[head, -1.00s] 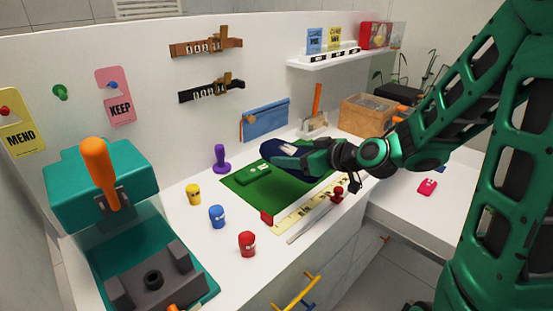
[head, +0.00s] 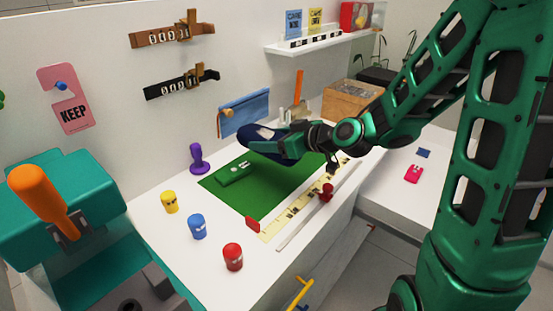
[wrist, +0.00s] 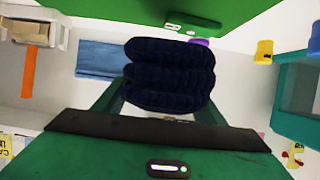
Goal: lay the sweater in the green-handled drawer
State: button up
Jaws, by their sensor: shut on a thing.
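The sweater (wrist: 170,75) is a dark navy folded bundle, filling the middle of the wrist view. In the head view part of it (head: 256,137) shows past my gripper (head: 276,146), above the far part of the green mat. My gripper is shut on the sweater and holds it up; its arms also show at the sweater's sides in the wrist view (wrist: 165,105). No green drawer handle shows. On the counter's front, a yellow handle (head: 300,291) shows at the bottom edge, with a bit of blue beside it.
The green mat (head: 255,197) lies on the white counter (head: 165,240). Yellow (head: 170,202), blue (head: 197,227) and red (head: 233,257) pegs stand in front, a purple stamp (head: 199,158) behind. A teal press (head: 60,190) stands left, a wooden box (head: 352,98) at the back.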

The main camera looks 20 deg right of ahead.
jog(key=w+d+f, duration=0.2)
jog(key=w, duration=0.1)
jog(key=w+d+f, duration=0.4)
jog(key=w, duration=0.1)
jog(key=shift+w+f, duration=0.2)
jog(key=shift+w, duration=0.15)
jog(key=shift+f, duration=2)
jog(key=o, duration=1.2)
jog(key=shift+f, duration=0.1)
jog(key=shift+o, duration=0.2)
